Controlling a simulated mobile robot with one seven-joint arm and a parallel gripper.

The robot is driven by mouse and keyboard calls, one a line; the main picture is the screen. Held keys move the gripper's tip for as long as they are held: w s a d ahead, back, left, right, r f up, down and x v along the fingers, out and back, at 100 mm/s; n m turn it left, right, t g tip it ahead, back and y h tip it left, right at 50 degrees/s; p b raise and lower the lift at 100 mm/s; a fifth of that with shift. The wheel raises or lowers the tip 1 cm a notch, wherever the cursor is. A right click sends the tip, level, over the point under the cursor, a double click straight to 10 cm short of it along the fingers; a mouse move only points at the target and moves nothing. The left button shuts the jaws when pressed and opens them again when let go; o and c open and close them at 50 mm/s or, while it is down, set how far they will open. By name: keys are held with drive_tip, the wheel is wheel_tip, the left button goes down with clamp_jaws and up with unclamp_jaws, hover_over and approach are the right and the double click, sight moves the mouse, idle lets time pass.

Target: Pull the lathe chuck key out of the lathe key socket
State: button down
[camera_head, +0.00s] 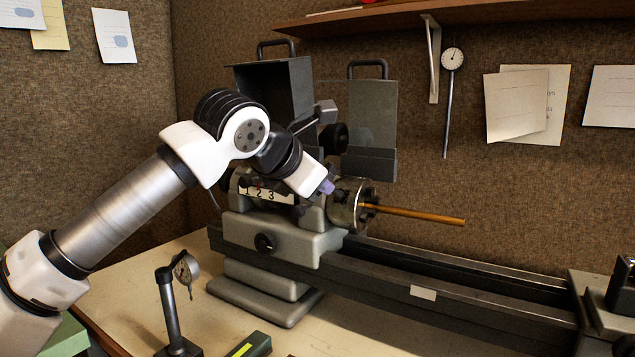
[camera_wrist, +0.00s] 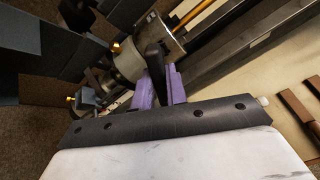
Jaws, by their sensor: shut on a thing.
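My gripper (camera_head: 327,187) is at the headstock end of the lathe, beside the chuck (camera_head: 347,203). In the wrist view, its two purple fingers (camera_wrist: 160,88) are closed around a dark piece, apparently the lathe chuck key (camera_wrist: 153,58). The key stands up between the fingers, its upper part in front of the chuck (camera_wrist: 160,42). In the head view, I cannot make out the key at the fingertips. The lathe key socket is hidden, so I cannot tell how far the key sits in it.
A brass-coloured rod (camera_head: 415,214) juts right from the chuck over the lathe bed (camera_head: 450,290). Guard panels (camera_head: 372,115) stand behind the headstock (camera_head: 285,240). A dial gauge stand (camera_head: 170,305) is on the bench at front left. A shelf (camera_head: 400,18) hangs above.

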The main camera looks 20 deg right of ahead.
drive_tip(key=shift+a+r, duration=0.1)
drive_tip(key=shift+a, duration=0.05)
drive_tip(key=shift+p+v, duration=0.3)
drive_tip(key=shift+v, duration=1.65)
drive_tip(key=r+p+v, duration=0.1)
drive_tip(key=p+v, duration=0.1)
drive_tip(key=v, duration=0.5)
drive_tip(key=shift+w+d+r+p, duration=0.2)
drive_tip(key=shift+w+d+p, duration=0.05)
drive_tip(key=shift+d+p, duration=0.15)
